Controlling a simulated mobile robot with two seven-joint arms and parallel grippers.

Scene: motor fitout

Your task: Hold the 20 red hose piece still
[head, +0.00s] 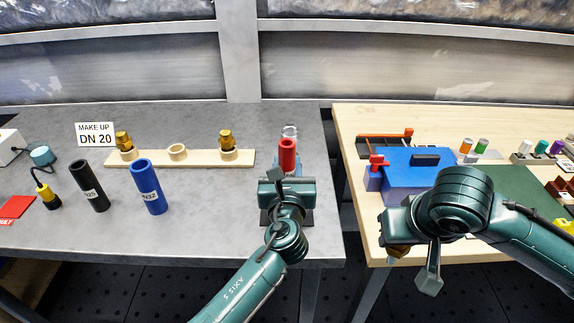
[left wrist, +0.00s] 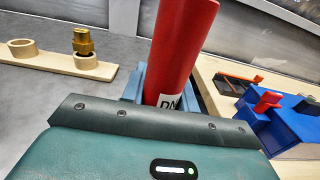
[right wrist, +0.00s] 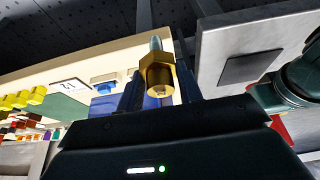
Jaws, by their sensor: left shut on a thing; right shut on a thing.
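The red hose piece (head: 287,154) stands upright near the right end of the grey table. My left gripper (head: 287,177) is shut on its lower part. In the left wrist view the red hose (left wrist: 182,50) rises between the jaws, with a white label partly showing "DN"; its lower end is hidden. My right gripper (right wrist: 158,88) is shut on a brass fitting (right wrist: 159,80) with a hex part and a pale tip. In the head view this fitting (head: 398,251) shows below the right gripper, over the wooden table's front left edge.
A sign (head: 95,134) reads "MAKE UP DN 20". A wooden rack (head: 190,158) holds two brass fittings; its middle ring is empty. A black hose (head: 89,186) and a blue hose (head: 149,187) stand in front. A blue vise-like block (head: 415,175) sits on the wooden table (head: 352,150). A gap separates the tables.

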